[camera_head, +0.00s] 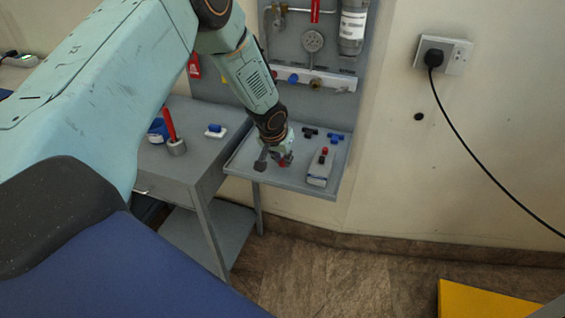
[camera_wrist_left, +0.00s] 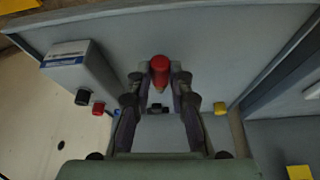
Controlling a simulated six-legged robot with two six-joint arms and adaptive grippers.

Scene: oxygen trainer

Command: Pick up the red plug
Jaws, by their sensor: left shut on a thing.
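The red plug (camera_wrist_left: 159,67) sits between the fingertips of my left gripper (camera_wrist_left: 159,82) in the left wrist view, with a tan tip towards the palm. My left gripper is shut on it. In the head view my left gripper (camera_head: 273,161) points down at the grey shelf tray (camera_head: 245,168), and a bit of the red plug (camera_head: 285,161) shows by its fingers. I cannot tell whether the plug touches the tray. My right gripper is not in view.
A black fitting (camera_head: 310,132) and a blue fitting (camera_head: 336,138) lie behind. A grey table (camera_head: 197,158) adjoins on the left.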

